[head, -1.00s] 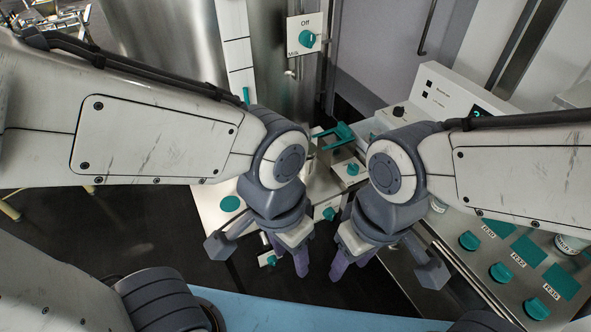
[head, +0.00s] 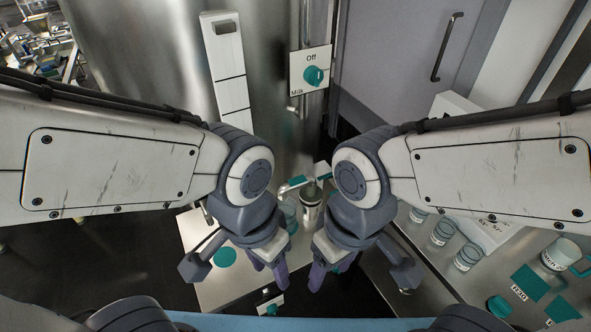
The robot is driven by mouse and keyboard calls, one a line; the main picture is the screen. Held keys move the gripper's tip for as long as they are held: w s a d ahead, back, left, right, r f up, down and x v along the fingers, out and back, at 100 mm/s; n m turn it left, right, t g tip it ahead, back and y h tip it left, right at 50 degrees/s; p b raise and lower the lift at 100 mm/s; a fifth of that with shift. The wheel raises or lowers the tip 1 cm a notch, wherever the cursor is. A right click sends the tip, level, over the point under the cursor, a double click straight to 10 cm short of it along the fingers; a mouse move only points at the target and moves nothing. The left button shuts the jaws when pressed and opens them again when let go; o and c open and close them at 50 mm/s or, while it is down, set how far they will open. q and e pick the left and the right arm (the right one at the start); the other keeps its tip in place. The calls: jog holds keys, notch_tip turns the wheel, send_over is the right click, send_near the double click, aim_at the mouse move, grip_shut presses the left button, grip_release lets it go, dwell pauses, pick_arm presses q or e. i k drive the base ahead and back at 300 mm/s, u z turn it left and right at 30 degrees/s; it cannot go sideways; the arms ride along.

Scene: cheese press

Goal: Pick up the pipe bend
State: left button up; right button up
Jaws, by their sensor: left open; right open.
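I cannot make out a pipe bend for certain. A small white and teal part (head: 292,184) shows between my two wrists, beside a metal cup-like vessel (head: 311,207), both partly hidden by my arms. My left gripper (head: 270,266) points down with purple fingers, open and empty, over the edge of a pale metal surface (head: 240,284). My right gripper (head: 331,268) points down close to its right, also open and empty. Neither gripper visibly touches anything.
A large steel tank stands behind, with a teal knob (head: 313,75) on a plate reading "Off" and "Milk". Several jars (head: 467,257) and teal squares (head: 530,283) lie on the right counter (head: 420,250). A grey door (head: 400,60) is at the back. Dark floor lies at the left.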

aim_at(309, 194)
jog(key=i, duration=0.1)
jog(key=z, duration=1.05)
jog(key=k, duration=1.3)
jog(key=z, duration=0.85)
jog(key=i, duration=0.85)
jog(key=u, duration=1.25)
jog(key=i, duration=1.4)
jog(key=u, duration=1)
